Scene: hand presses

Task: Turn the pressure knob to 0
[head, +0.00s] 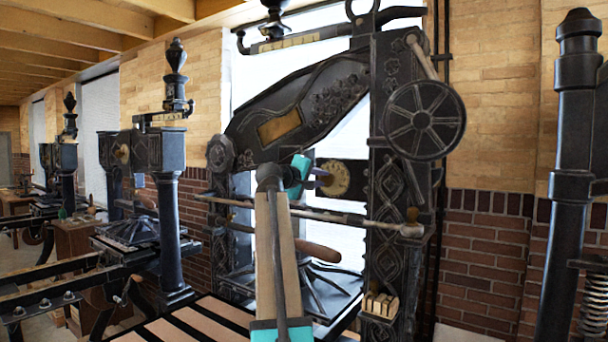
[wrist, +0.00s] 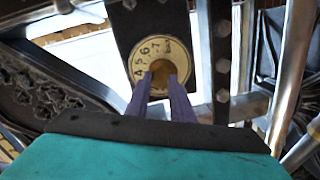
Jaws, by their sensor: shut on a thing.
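The pressure knob is a brass piece at the centre of a round, cream dial (wrist: 150,52) with black numbers. In the wrist view the numbers 4, 5, 6 and 7 show along the dial's upper left and top. My gripper (wrist: 163,78) is shut on the knob (wrist: 161,68), with its two purple-grey fingers on either side of it. In the head view the dial (head: 336,179) sits on a dark bar of the near press, and my teal gripper (head: 314,176) reaches it from the left. The dial's lower part is hidden behind the fingers.
The near press has a dark iron frame (head: 388,150) and a spoked wheel (head: 424,119) at the upper right. A long rod (head: 330,214) crosses below the dial. More presses stand at the left, and a dark column (head: 575,150) stands at the right.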

